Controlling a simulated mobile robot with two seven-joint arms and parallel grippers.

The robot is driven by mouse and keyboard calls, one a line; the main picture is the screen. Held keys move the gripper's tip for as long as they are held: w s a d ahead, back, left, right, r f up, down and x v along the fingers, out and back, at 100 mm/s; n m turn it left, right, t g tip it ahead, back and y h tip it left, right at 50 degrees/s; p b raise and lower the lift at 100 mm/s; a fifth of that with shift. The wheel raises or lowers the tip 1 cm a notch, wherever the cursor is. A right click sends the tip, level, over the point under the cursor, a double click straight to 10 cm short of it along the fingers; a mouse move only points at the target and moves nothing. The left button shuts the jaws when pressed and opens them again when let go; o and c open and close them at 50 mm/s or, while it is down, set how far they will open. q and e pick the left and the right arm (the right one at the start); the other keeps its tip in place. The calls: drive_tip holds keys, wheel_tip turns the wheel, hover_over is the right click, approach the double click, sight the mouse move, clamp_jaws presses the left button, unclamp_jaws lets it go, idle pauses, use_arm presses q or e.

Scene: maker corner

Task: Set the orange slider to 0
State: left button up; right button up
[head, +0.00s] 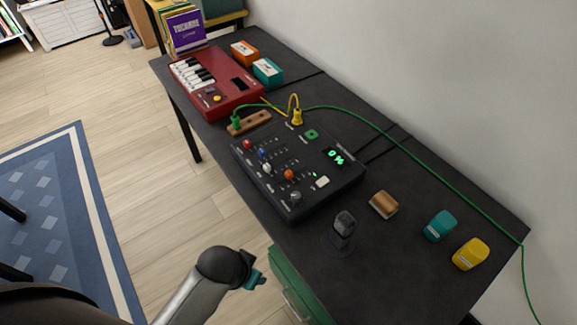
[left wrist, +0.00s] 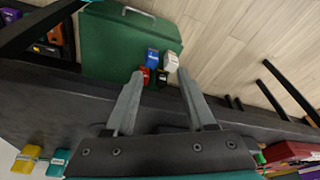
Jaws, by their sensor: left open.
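The orange slider (head: 289,174) is a round orange knob on the black mixer panel (head: 325,182), at the near end of a row with red, blue and white knobs. The panel's green display (head: 336,157) seems to read 0%. My left gripper (head: 257,279) is low in the head view, in front of the table's near edge and apart from the panel. In the left wrist view its two grey fingers (left wrist: 160,74) are apart with nothing held between them. My right gripper is not in view.
A dark microphone (head: 343,224) stands near the panel's right end. A green cable (head: 420,165) runs behind.

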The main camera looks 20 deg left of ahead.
use_arm(q)
drive_tip(key=w+d+r+m, duration=0.1)
drive_tip(key=w+r, duration=0.4)
drive_tip(key=r, duration=0.3)
wheel_tip(320, 180, up, 11)
drive_tip(key=m+h+p, duration=0.1)
drive_tip(key=m+h, duration=0.1)
drive_tip(key=m, duration=0.2)
hover_over(288, 172)
drive_tip(key=s+a, duration=0.4)
drive_tip(key=s, duration=0.1)
drive_tip(key=b+x, duration=0.1)
drive_tip(key=x, duration=0.4)
drive_tip(key=b+x, duration=0.2)
drive_tip(key=x, duration=0.3)
drive_tip(key=b+x, duration=0.1)
drive_tip(key=x, duration=0.4)
drive_tip(key=shift+w+d+r, duration=0.15)
drive_tip(key=shift+w+d, duration=0.1)
drive_tip(key=shift+w, duration=0.15)
clamp_jaws()
